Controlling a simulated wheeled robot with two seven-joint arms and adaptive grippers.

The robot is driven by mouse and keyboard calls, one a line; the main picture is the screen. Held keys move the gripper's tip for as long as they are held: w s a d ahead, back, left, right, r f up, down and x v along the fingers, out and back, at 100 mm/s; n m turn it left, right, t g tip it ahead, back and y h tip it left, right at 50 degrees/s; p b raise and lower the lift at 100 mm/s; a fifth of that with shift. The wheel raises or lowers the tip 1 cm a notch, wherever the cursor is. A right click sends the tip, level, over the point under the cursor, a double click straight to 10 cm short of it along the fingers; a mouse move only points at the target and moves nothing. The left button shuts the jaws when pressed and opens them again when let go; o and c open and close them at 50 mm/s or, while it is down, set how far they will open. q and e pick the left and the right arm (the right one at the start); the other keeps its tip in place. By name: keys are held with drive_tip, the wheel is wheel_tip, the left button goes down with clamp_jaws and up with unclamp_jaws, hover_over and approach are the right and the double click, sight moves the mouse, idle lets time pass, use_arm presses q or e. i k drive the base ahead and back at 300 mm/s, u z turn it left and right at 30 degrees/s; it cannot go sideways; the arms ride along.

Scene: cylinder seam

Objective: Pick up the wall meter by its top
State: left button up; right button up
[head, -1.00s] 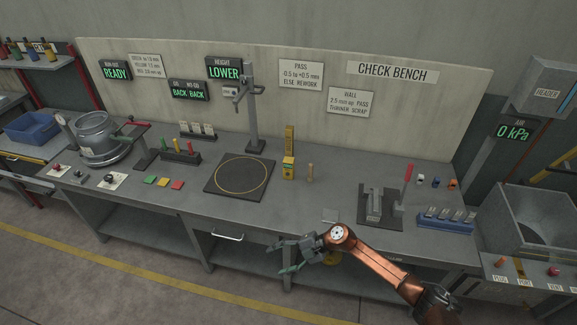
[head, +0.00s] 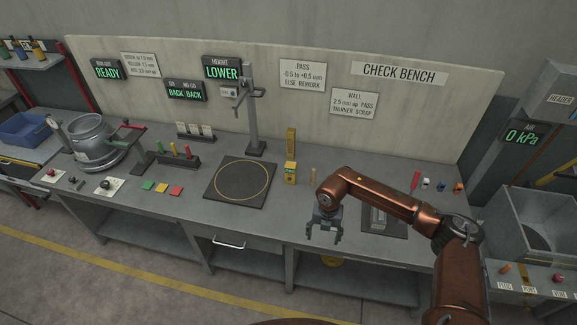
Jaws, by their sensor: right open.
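What looks like the wall meter is a small upright yellow block (head: 290,174) with a dark patch on its front, on the bench right of the black square plate. My right gripper (head: 323,239) points down over the bench's front edge, in front of and to the right of the yellow block. It is open, its fingers apart with nothing between them, and clear of the block. The block's top is uncovered. My left gripper is not in view.
A taller yellow piece (head: 291,141) stands just behind the block, and a thin tan peg (head: 313,175) stands to its right. The black plate (head: 240,203) with a yellow ring and a gauge stand (head: 252,120) are on the left. My right arm hides part of the bench's right side.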

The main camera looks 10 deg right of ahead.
sight(290, 167)
drive_tip(key=i, duration=1.65)
